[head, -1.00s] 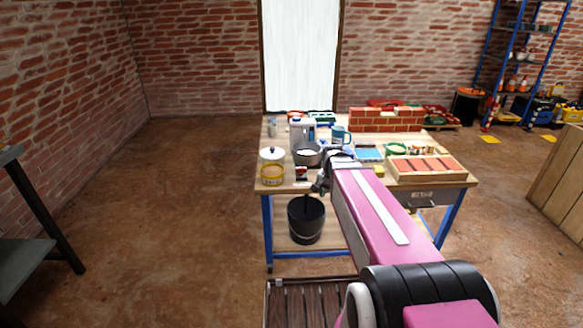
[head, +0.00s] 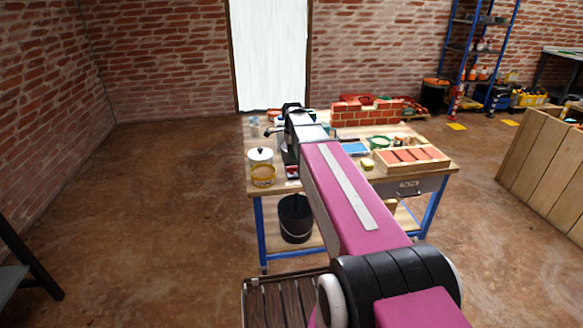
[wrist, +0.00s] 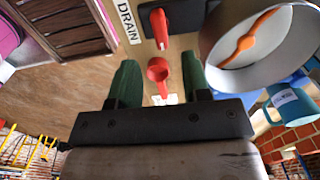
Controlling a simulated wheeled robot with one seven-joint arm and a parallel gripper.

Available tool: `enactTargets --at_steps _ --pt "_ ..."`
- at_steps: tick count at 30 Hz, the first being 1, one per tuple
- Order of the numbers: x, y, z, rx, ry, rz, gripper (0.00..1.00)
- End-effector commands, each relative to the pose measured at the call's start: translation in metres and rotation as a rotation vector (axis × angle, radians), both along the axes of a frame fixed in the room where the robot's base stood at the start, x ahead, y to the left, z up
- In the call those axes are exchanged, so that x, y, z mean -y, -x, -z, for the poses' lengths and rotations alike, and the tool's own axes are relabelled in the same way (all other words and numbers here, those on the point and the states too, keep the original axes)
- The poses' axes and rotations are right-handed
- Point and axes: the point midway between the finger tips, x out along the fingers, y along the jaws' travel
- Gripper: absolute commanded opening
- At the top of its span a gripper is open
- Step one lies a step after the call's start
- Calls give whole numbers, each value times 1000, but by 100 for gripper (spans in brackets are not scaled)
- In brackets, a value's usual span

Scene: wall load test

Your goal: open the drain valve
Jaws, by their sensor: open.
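In the wrist view a white label reading DRAIN (wrist: 128,20) lies beside a red lever (wrist: 160,25) on a dark mount. A red ring-shaped part (wrist: 158,72) with a short stem shows just below the lever; I cannot tell whether they are joined. My gripper (wrist: 158,63) is open, its two green fingers apart on either side of the red ring in the picture. Nothing is seen held, and contact cannot be told. In the head view my arm reaches over the table and hides the valve.
A large round metal-rimmed thing with an orange pointer-like piece (wrist: 240,42) is close to the right finger. A blue mug (wrist: 295,106) is at right.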

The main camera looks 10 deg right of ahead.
Motion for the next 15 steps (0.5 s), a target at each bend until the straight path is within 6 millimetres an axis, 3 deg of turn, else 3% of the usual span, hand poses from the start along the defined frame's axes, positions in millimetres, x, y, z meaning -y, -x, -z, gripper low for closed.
enactTargets --at_steps 7,15 --pt "0 0 40 -1 0 -1 44" --pt "0 0 67 0 0 -2 44"
